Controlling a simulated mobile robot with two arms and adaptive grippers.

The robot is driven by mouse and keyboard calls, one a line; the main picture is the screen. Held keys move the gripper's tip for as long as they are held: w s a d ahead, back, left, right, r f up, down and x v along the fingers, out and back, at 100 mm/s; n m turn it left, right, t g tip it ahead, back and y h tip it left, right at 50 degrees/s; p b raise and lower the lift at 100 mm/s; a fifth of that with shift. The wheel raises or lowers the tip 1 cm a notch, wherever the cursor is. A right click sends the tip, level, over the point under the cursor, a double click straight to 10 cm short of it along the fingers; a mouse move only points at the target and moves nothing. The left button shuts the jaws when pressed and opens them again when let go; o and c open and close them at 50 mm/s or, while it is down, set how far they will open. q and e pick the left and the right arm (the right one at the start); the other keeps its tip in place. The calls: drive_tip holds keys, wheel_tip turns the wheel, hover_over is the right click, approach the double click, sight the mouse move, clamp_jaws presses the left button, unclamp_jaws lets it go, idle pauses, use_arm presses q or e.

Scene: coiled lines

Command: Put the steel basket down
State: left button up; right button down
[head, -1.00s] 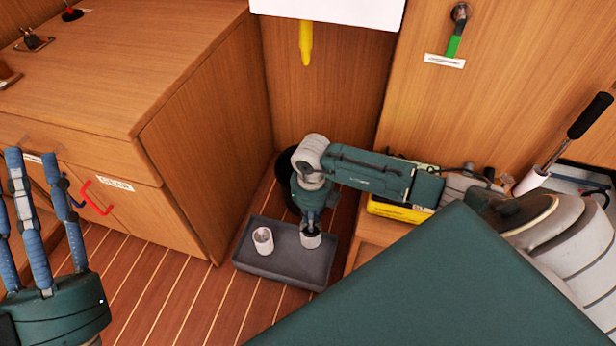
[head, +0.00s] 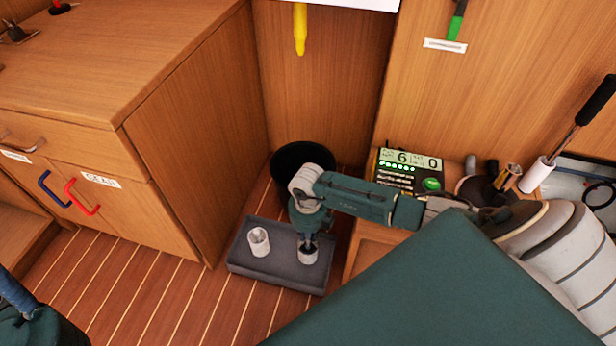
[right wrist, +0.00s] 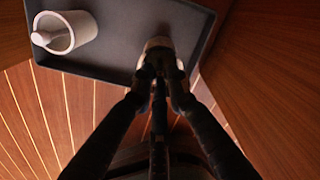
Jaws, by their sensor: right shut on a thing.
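My right gripper (head: 308,243) points down over the dark grey tray (head: 240,265) on the floor. It is shut on a small pale metal cup, probably the steel basket (head: 308,257). The basket looks upright at the tray's right part; I cannot tell whether it touches the tray bottom. In the right wrist view the fingers (right wrist: 161,72) close on the basket (right wrist: 157,44), largely hiding it, near the tray's edge (right wrist: 100,75). Only part of my left gripper (head: 18,298) shows at the lower left edge.
A black bin (head: 295,160) stands behind the tray. A timer box with a lit display (head: 410,170) sits on the wooden bench at right. A wooden cabinet (head: 190,130) with blue and red handles stands at left. Striped floor (head: 150,290) is clear left of the tray.

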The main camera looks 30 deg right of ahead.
drive_tip(key=shift+f+b, duration=0.55)
drive_tip(key=shift+f, duration=1.05)
drive_tip(key=c, duration=1.7)
unclamp_jaws()
